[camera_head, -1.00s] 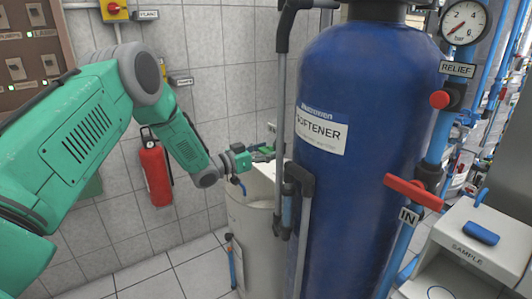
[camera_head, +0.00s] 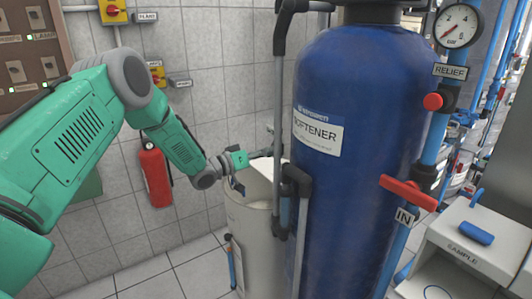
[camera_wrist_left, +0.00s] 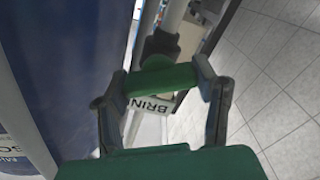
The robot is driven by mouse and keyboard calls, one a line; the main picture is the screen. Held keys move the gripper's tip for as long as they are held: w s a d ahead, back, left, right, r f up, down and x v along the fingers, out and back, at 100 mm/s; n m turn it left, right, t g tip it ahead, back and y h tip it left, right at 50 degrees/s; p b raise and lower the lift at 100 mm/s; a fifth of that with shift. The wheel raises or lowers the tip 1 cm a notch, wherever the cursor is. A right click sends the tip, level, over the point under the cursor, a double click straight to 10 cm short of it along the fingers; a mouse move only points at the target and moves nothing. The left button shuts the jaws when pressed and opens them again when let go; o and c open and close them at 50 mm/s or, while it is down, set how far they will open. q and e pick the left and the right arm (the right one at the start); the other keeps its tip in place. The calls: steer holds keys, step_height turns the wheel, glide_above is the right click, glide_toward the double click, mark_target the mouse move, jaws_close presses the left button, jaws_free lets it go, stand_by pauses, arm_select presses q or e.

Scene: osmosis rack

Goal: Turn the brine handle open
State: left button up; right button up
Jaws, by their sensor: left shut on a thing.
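The brine handle (camera_wrist_left: 160,80) is a green bar in the left wrist view, lying across between my left gripper's fingers. My left gripper (camera_head: 264,153) is at the top of the cream tank, left of the blue softener vessel. The wrist view shows its two dark fingers on either end of the green bar, shut on it. A white label (camera_wrist_left: 152,104) reading "BRIN" is partly visible behind the bar. In the head view the handle is mostly hidden by the gripper and the grey pipe. My right gripper is in neither view.
The blue softener vessel (camera_head: 360,200) stands close to the right of the gripper, with grey pipes (camera_head: 280,90) in front. The cream tank (camera_head: 252,240) is below. A red IN handle (camera_head: 408,192) is on the right. A fire extinguisher (camera_head: 156,175) hangs on the wall.

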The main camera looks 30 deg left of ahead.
arm_select(q)
steer(key=n, duration=0.3)
steer(key=f+n, duration=0.1)
steer(key=n, duration=0.2)
steer(key=shift+s+a+n, duration=0.15)
steer(key=shift+s+n, duration=0.05)
steer(key=shift+n, duration=0.1)
steer(key=n, duration=0.5)
steer(key=shift+f, duration=0.15)
steer(key=shift+n, duration=0.3)
steer(key=o, duration=1.2)
steer(key=shift+w+a, duration=0.1)
steer(key=shift+a, duration=0.05)
steer(key=shift+r, duration=0.2)
